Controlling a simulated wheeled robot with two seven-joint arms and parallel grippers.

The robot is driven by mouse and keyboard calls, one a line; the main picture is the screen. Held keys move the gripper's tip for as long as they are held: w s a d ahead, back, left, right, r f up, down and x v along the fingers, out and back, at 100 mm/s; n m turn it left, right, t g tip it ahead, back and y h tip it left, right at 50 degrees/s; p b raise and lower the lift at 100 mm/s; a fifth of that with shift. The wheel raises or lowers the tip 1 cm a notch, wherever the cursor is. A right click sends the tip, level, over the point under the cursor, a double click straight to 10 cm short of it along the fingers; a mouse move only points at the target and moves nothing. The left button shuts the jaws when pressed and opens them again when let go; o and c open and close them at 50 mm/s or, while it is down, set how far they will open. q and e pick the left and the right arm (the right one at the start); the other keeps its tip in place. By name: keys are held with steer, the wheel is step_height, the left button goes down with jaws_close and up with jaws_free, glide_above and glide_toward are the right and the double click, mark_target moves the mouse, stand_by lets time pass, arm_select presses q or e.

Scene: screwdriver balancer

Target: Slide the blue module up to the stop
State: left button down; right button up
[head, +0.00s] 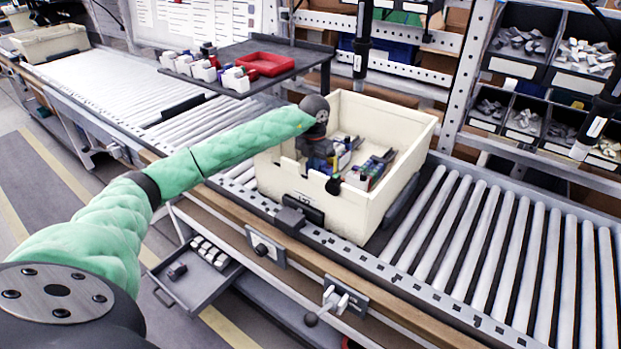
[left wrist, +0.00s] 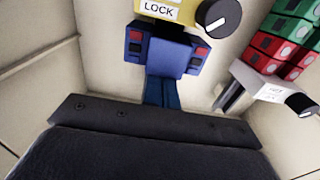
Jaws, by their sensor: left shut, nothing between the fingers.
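The blue module (left wrist: 165,62) shows in the left wrist view, with dark and red patches on both sides. A yellow part labelled LOCK (left wrist: 160,10) with a black knob (left wrist: 224,17) is at its upper edge. In the head view my left gripper (head: 320,163) reaches down into the cream tote (head: 375,112). It is shut, with nothing seen held, close to the blue and red parts. A dark bar with small screws fills the bottom of the wrist view and hides what lies below the module. I cannot make out the stop. My right gripper is not in view.
Red and green blocks (left wrist: 285,45) stand beside the module, with a grey bracket (left wrist: 265,85) below them. The tote walls surround the gripper closely. The tote sits on a roller conveyor (head: 500,250). A red tray (head: 266,64) lies on the dark shelf behind.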

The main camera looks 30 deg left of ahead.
arm_select(q)
steer(key=shift+w+b, duration=0.35)
steer(key=shift+w, duration=0.2)
stand_by(1.9)
steer(key=shift+s, duration=0.4)
stand_by(0.6)
steer(key=shift+r, duration=0.3)
steer(key=shift+r+p, duration=0.4)
steer(key=shift+r, duration=0.3)
steer(key=shift+r, duration=0.1)
steer(key=shift+r+p, duration=0.3)
steer(key=shift+r, duration=0.3)
step_height(320, 180, up, 11)
steer(key=p, duration=0.4)
steer(key=shift+s+f, duration=0.15)
steer(key=shift+s, duration=0.25)
steer(key=shift+f, duration=0.1)
